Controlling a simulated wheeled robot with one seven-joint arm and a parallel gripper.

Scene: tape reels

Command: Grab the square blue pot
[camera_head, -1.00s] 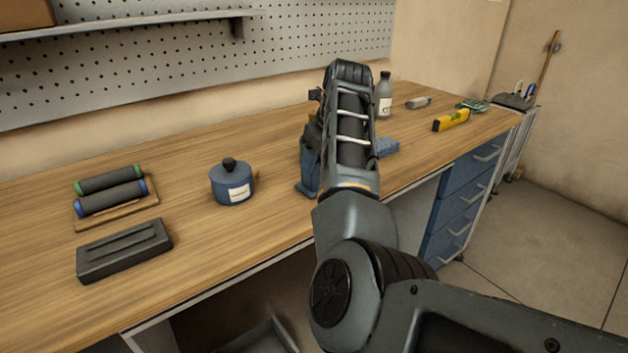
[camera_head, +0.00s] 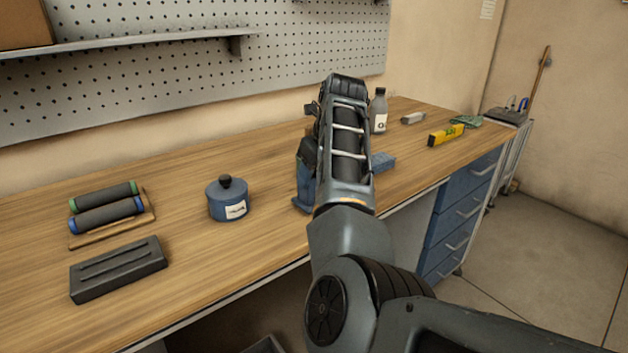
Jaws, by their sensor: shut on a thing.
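A blue object (camera_head: 304,188) with a wider foot stands on the bench, largely covered by my arm. It may be the square blue pot, but its full shape is hidden. My gripper (camera_head: 311,150) is mostly hidden behind my arm's last links; only dark parts show just above the blue object. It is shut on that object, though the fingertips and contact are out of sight. A round blue pot (camera_head: 228,203) with a dark knob and white label stands apart to the left.
A blue block (camera_head: 382,162) lies just right of my arm. Behind are a grey bottle (camera_head: 378,112) and a yellow level (camera_head: 446,135). Two dark rollers (camera_head: 106,207) and a dark grey block (camera_head: 118,269) lie left. Bench is clear between the round pot and blue object.

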